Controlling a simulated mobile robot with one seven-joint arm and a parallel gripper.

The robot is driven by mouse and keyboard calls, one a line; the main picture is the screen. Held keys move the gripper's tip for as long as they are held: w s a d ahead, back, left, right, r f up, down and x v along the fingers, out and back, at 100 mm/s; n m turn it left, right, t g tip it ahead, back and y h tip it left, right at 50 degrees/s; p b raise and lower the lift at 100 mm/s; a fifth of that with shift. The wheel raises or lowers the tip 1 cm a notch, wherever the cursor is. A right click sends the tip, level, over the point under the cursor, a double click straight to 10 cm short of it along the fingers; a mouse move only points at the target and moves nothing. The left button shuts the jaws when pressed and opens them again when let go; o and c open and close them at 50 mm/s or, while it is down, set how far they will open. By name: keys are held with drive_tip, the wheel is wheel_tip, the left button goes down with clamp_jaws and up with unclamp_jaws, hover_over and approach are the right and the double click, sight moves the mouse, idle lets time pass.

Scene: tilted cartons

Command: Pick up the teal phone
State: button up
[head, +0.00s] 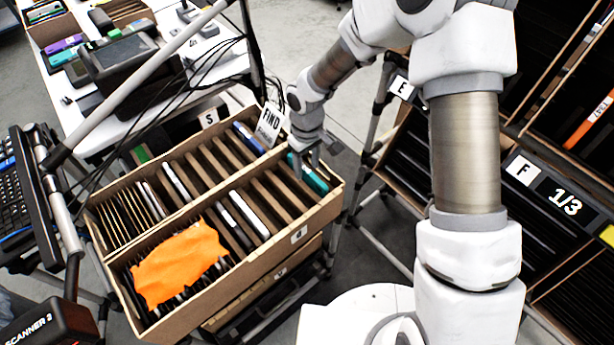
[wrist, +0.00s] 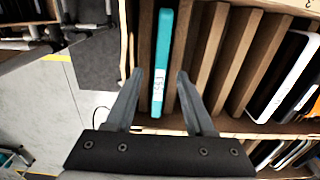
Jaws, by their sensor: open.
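The teal phone (head: 308,174) stands on edge in the end slot of the front row of a tilted cardboard carton (head: 318,213). In the wrist view the teal phone (wrist: 162,62) shows its narrow edge with a white label, between wooden-looking dividers. My gripper (head: 307,158) is at the phone in the head view and partly covers it. In the wrist view my gripper (wrist: 160,76) is open, with one finger on each side of the phone's near end. I cannot tell whether either finger touches the phone.
White and black phones (wrist: 287,78) stand in slots farther along the row. An orange cloth (head: 178,262) lies over the carton's near left part. Shelves (head: 560,200) stand at right.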

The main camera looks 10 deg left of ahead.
drive_tip(key=shift+f, duration=0.35)
clamp_jaws()
drive_tip(key=shift+r, duration=0.1)
